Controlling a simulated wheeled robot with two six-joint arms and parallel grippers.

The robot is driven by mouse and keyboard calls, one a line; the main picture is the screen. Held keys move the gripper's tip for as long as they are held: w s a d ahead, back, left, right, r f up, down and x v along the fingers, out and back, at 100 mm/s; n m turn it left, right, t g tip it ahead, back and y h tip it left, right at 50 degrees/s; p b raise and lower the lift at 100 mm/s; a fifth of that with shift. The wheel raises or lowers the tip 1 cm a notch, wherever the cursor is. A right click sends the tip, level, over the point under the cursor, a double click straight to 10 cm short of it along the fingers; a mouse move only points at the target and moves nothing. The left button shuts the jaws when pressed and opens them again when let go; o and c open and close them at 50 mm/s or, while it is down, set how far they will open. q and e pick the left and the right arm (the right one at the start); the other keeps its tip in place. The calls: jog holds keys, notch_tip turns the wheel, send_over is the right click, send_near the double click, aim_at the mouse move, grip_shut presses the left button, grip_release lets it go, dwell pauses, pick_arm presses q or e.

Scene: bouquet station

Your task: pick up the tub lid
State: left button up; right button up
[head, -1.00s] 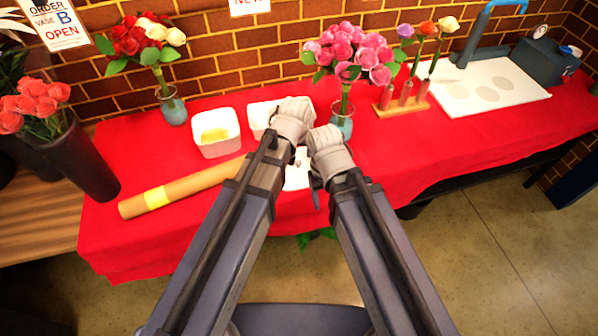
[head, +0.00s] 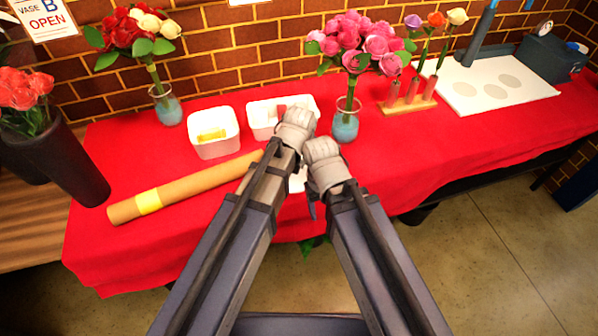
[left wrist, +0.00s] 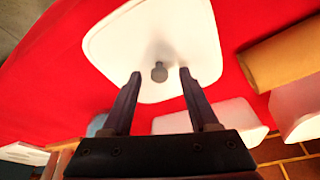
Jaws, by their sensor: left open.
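The white tub lid (left wrist: 150,35) lies on the red cloth in the left wrist view, with a round grey knob (left wrist: 159,72) on it. My left gripper (left wrist: 160,73) is open, its two dark fingers pointing at the lid with the knob in line between their tips. I cannot tell how far above the lid they are. In the head view only a small part of the lid (head: 297,181) shows between my arms. My left gripper (head: 295,130) and right gripper (head: 325,160) are close together there; their fingers are mostly hidden.
Two white tubs (head: 215,145) (head: 262,126) stand behind the lid. A pink bouquet's glass vase (head: 345,128) stands close right of the grippers. A brown paper roll (head: 190,188) lies left. The red cloth is clear toward the right front.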

pick_arm(q)
jog(key=shift+f, duration=0.1)
grip_shut()
dwell(0.4)
